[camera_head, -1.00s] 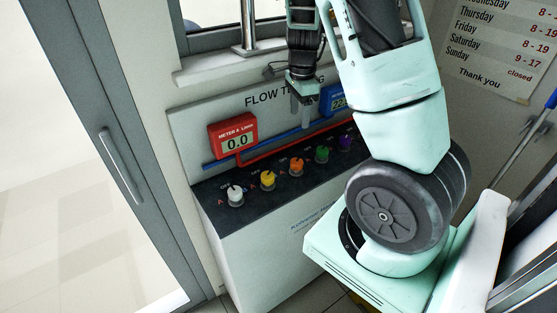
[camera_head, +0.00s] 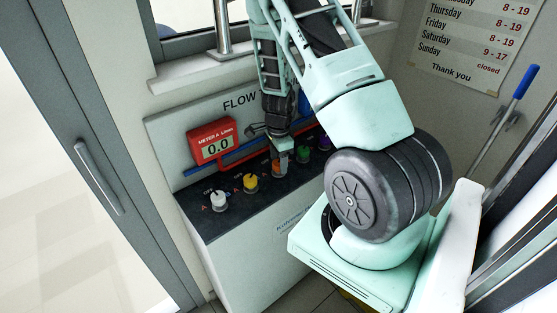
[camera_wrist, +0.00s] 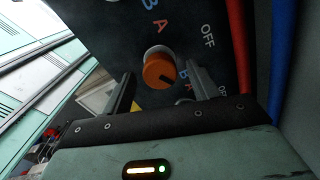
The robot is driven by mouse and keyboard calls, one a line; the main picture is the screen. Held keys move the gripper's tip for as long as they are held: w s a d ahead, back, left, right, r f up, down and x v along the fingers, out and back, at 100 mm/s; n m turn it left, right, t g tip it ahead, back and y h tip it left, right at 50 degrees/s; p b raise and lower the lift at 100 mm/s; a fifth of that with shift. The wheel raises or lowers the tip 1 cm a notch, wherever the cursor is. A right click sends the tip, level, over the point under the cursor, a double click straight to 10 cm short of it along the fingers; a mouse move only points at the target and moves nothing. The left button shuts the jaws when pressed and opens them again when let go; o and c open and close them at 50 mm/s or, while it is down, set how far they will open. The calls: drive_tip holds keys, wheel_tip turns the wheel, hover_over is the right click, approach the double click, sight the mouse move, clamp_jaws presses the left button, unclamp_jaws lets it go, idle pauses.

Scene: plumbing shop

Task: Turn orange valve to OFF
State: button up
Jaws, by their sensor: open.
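The orange valve (camera_wrist: 158,72) is a round knob on a pale base with a dark pointer mark on it. In the wrist view it sits on the dark panel, with a blue B, an orange A and a white OFF printed around it. My gripper (camera_wrist: 160,88) is open, with one finger on each side of the knob in that picture; I cannot tell whether either finger touches it. In the head view the orange valve (camera_head: 276,167) is partly hidden behind my gripper (camera_head: 282,165), which is low over the panel.
A white knob (camera_head: 218,201) and a yellow knob (camera_head: 250,183) are left of the orange valve; a green knob (camera_head: 303,154) and a purple one (camera_head: 324,143) are right. A red meter (camera_head: 212,143) reading 0.0 stands behind. Red and blue pipes run along the back.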

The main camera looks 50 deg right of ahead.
drive_tip(key=shift+f, duration=0.35)
drive_tip(key=c, duration=1)
drive_tip(key=n+b, duration=0.3)
drive_tip(key=n, duration=0.2)
drive_tip(key=shift+f+n, duration=0.1)
drive_tip(key=shift+n, duration=0.2)
drive_tip(key=n+b, duration=0.3)
drive_tip(key=n, duration=0.2)
drive_tip(key=shift+n, duration=0.7)
